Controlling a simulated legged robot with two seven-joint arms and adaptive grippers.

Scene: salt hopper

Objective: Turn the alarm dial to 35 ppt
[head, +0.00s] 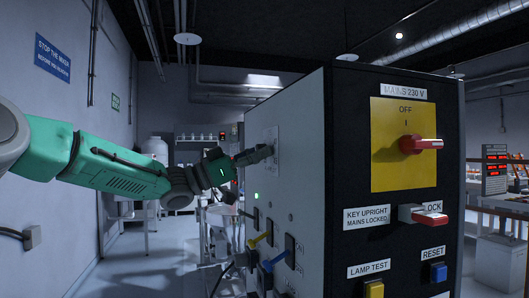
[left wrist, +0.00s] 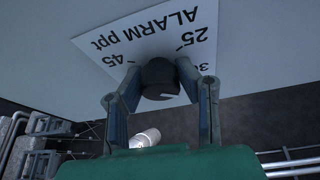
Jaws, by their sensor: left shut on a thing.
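The alarm dial (left wrist: 160,76) is a black round knob on a white plate (left wrist: 125,38) marked "ALARM ppt", which looks upside down in the left wrist view. The numbers 25 and 45 are readable, and one starting with 3 is partly covered. A short pale line shows on the knob's near side; I cannot tell the exact value it marks. My left gripper (left wrist: 158,70) is shut on the dial, one finger on each side. In the head view my left gripper (head: 266,151) reaches the cabinet's grey side and hides the dial. My right gripper is not in view.
The cabinet (head: 310,120) has a black front with a red-handled mains switch (head: 421,144), a red key (head: 428,218), a yellow lamp-test button (head: 374,289) and a blue reset button (head: 438,272). Cables and plugs (head: 268,240) hang low on its grey side. The aisle floor at left looks clear.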

